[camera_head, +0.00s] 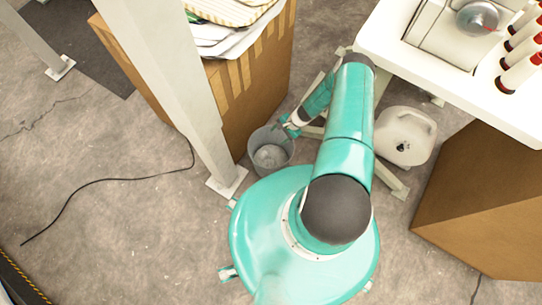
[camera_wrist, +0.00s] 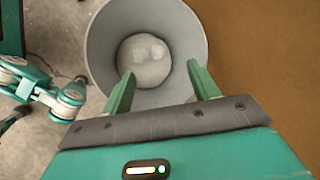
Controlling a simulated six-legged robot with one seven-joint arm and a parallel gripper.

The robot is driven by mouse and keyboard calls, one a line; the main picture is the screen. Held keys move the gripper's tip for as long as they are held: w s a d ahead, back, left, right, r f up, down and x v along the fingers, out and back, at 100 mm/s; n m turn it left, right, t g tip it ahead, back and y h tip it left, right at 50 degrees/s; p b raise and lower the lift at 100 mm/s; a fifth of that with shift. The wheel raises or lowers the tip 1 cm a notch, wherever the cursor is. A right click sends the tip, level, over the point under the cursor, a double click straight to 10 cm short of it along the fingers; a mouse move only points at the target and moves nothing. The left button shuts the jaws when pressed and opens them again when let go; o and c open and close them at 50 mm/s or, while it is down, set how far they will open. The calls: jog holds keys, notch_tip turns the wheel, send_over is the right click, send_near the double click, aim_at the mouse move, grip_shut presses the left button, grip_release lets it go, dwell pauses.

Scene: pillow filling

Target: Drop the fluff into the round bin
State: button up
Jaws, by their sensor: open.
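The round bin (camera_head: 254,162) is a grey bucket on the floor, beside a large cardboard box. It also fills the upper middle of the wrist view (camera_wrist: 189,28). A pale, rounded lump that looks like the fluff (camera_wrist: 143,62) lies low inside the bin; it shows in the head view too (camera_head: 269,156). My gripper (camera_wrist: 160,68) is open, with its two green fingers apart and nothing between them. The fingers point down at the bin's opening, near its rim. In the head view my gripper (camera_head: 287,127) is small and at the bin's upper right edge.
The cardboard box (camera_head: 258,90) stands right behind the bin, with folded cloths on top. A white post (camera_head: 185,90) rises left of the bin. A white container (camera_head: 404,137) and a white table with a machine (camera_head: 440,45) are at right. A black cable crosses the left floor.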

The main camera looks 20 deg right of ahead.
jog(key=v, duration=1.1)
jog(key=shift+s, duration=0.1)
